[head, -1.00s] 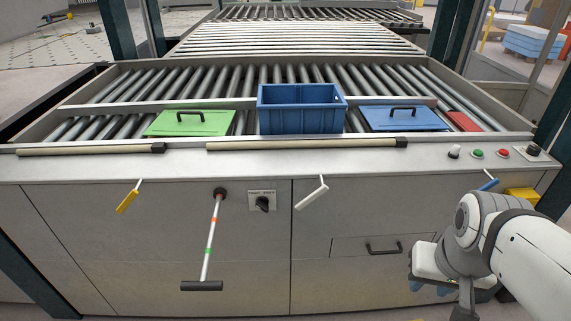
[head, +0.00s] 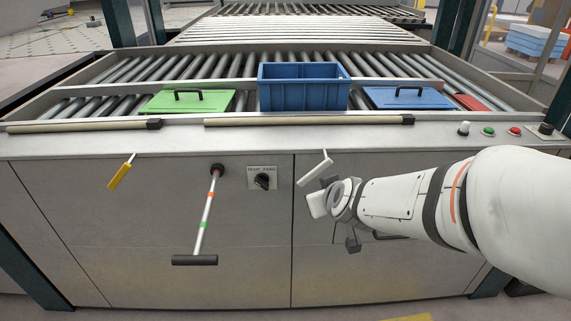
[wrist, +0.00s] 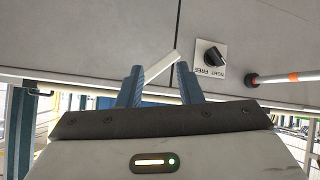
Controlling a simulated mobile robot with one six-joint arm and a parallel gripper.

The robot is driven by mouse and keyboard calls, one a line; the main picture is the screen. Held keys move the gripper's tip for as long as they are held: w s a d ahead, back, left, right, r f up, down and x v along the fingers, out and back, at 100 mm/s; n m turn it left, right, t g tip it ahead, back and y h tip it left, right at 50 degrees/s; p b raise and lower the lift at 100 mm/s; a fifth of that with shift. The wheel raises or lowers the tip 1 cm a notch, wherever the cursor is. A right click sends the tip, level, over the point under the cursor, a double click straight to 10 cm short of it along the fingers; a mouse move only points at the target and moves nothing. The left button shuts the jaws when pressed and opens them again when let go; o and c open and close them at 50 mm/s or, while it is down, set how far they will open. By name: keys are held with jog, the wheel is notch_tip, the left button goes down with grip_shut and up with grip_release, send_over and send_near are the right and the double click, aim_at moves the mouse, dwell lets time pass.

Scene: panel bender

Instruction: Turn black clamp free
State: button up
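The black clamp knob (head: 262,181) sits on a white plate lettered TIGHT and FREE, on the grey cabinet front. It also shows in the wrist view (wrist: 213,55), right of my fingers; which word it points at is too small to tell. My gripper is right of and a little below the knob in the head view, apart from it. In the wrist view my gripper (wrist: 158,70) has its two blue fingers spread. A white lever handle (head: 314,168) shows between them there; I cannot tell whether they touch it.
Left of the knob a striped rod with a black T-grip (head: 205,220) hangs out from the panel. A yellow lever (head: 120,175) is farther left. Above are a ledge with long bars (head: 305,120), a blue bin (head: 303,92) and push buttons (head: 488,131).

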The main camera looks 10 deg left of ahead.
jog(key=w+a+f+n+t+y+b, duration=0.1)
jog(key=w+a+f+n+t+b, duration=0.15)
jog(key=a, duration=0.35)
jog(key=w+a+f+n+t+b, duration=0.1)
jog(key=a+f+t+b, duration=0.15)
jog(key=a+f, duration=0.2)
jog(key=n+t+b, duration=0.2)
jog(key=t+b, duration=0.1)
send_near(261, 186)
jog(key=w, duration=0.2)
jog(key=x, duration=0.7)
jog(key=shift+w+a+b, duration=0.15)
jog(key=shift+a+b, duration=0.15)
jog(key=shift+b, duration=0.05)
jog(key=shift+c, duration=0.4)
grip_shut()
